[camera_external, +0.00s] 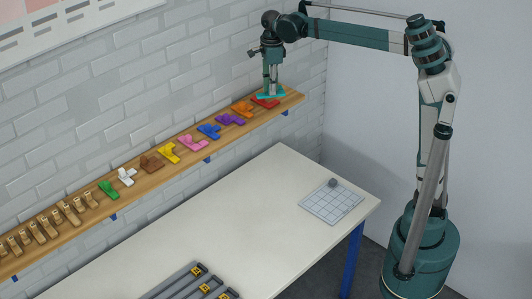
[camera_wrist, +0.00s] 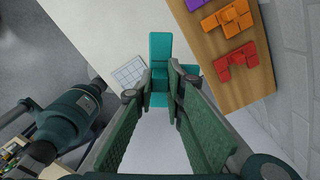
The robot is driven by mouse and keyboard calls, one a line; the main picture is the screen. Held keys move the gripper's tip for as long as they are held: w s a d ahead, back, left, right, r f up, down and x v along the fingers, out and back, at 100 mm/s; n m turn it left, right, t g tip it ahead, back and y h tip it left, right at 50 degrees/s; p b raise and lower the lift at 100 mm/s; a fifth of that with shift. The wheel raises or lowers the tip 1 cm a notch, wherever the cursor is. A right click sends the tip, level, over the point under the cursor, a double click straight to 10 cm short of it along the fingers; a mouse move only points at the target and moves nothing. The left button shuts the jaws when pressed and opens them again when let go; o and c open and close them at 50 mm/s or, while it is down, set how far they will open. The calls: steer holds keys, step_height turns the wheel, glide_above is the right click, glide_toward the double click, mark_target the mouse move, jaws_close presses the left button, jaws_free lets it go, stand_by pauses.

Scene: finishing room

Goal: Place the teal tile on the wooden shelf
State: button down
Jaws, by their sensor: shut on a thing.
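The teal tile (camera_external: 270,94) is a blocky piece with several square cells, held in my gripper (camera_external: 271,88). In the wrist view the tile (camera_wrist: 160,48) sticks out beyond my gripper (camera_wrist: 163,78), whose fingers are closed on it and hide part of it. The wooden shelf (camera_wrist: 218,47) runs along the wall, and the outside view shows its long front (camera_external: 150,183). The tile is near the shelf's right end, beside the red tile (camera_external: 265,102). In the wrist view it lies mostly off the shelf's front edge. I cannot tell its exact height above the shelf.
Orange (camera_external: 243,108), purple (camera_external: 230,119), blue (camera_external: 209,130) and several other tiles line the shelf. Wooden pieces (camera_external: 70,214) stand at its left end. A white table (camera_external: 230,220) below holds a gridded board (camera_external: 332,201) and grey bars (camera_external: 195,284). The brick wall is close behind.

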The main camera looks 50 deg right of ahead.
steer(key=w+d+f+m+p, duration=0.1)
steer(key=w+d+m+p, duration=0.1)
steer(key=w+d+m, duration=0.7)
steer(key=w+d+f+m+p, duration=0.1)
steer(key=w+d+m+p, duration=0.1)
steer(key=w+d, duration=0.8)
steer(key=s+d+f, duration=0.3)
steer(key=f, duration=0.1)
steer(key=shift+f, duration=0.35)
steer(key=shift+f, duration=3.1)
steer(key=shift+f, duration=0.1)
steer(key=shift+f+p, duration=0.4)
steer(key=shift+f, duration=1.4)
steer(key=shift+f, duration=0.1)
